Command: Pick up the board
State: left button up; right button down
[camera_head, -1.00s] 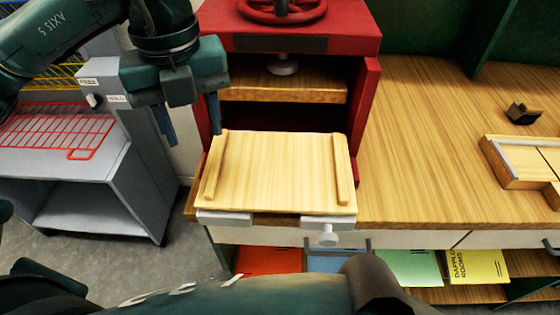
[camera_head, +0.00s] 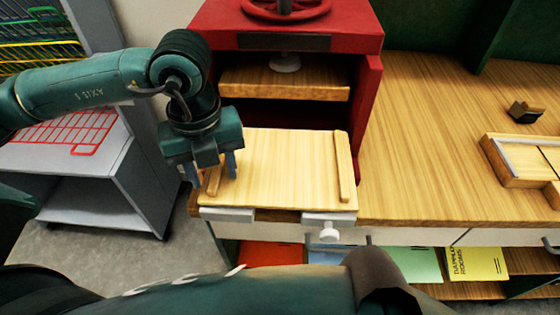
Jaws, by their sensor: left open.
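The board (camera_head: 285,172) is a light wooden panel with a raised strip along its left and right sides. It lies flat in front of the red press, its front edge by two grey clamps. My left gripper (camera_head: 212,180) is open over the board's left strip (camera_head: 212,184), one finger on each side of it in the picture. Whether the fingers touch the strip cannot be told. My right gripper is not in view.
The red press (camera_head: 366,100) with a wooden shelf stands behind the board. The wooden tabletop (camera_head: 425,150) is mostly clear to the right, with a small dark block (camera_head: 524,112) and a wooden tray (camera_head: 505,168). A grey cabinet (camera_head: 140,170) stands left.

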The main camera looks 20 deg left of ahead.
pick_arm(q)
jog(key=shift+c, duration=0.3)
grip_shut()
